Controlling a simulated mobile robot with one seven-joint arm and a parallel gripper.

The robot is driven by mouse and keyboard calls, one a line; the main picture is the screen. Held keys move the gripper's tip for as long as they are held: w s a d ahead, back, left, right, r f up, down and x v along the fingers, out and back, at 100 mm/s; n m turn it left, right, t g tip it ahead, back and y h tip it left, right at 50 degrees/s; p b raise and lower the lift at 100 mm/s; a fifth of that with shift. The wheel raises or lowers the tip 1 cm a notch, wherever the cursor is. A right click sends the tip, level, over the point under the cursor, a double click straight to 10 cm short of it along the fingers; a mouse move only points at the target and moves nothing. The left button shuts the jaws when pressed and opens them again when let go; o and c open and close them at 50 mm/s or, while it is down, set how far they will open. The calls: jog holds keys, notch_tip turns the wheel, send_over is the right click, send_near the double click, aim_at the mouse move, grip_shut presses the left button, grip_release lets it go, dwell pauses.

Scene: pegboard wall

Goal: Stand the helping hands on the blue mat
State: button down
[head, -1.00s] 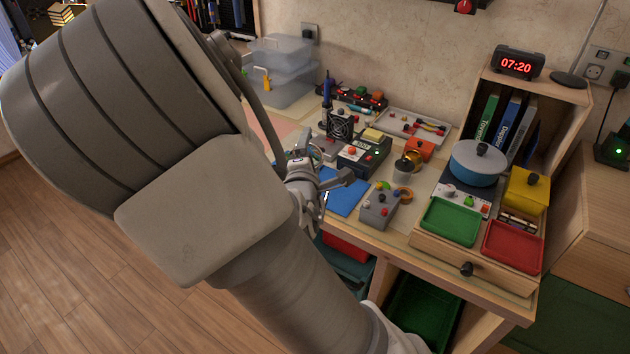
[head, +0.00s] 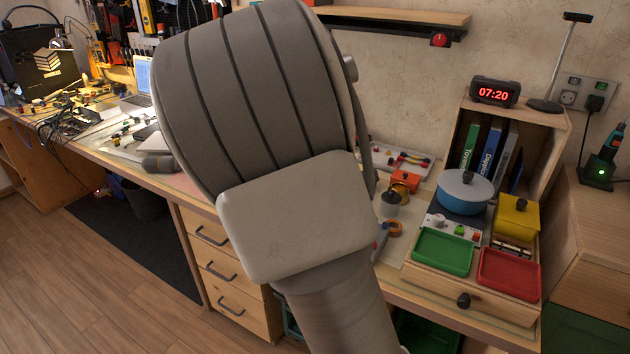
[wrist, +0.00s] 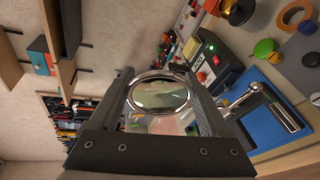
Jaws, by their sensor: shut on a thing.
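In the wrist view my gripper (wrist: 158,78) is shut on the helping hands, whose round, metal-rimmed magnifier lens (wrist: 160,94) shows between the dark fingers. The blue mat (wrist: 268,128) lies to the right of the fingers in the wrist view. A shiny metal rod (wrist: 278,108) with a clip-like end shows in front of the mat; I cannot tell whether it touches the mat. The base of the helping hands is not clearly visible. In the head view my own arm hides the gripper, the helping hands and the mat.
An orange tape ring (wrist: 294,12) and a grey box with coloured knobs (wrist: 300,55) are close by. The green tray (head: 443,252), red tray (head: 510,274) and blue pot (head: 465,192) stand to the right.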

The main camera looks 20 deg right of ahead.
jog(key=w+d+f+b, duration=0.1)
jog(key=w+f+b, duration=0.3)
jog(key=f, duration=0.3)
jog(key=shift+w+f+b, duration=0.2)
jog(key=shift+w+b, duration=0.1)
jog(key=shift+w, duration=0.55)
grip_release()
jog(key=shift+s+f, duration=0.1)
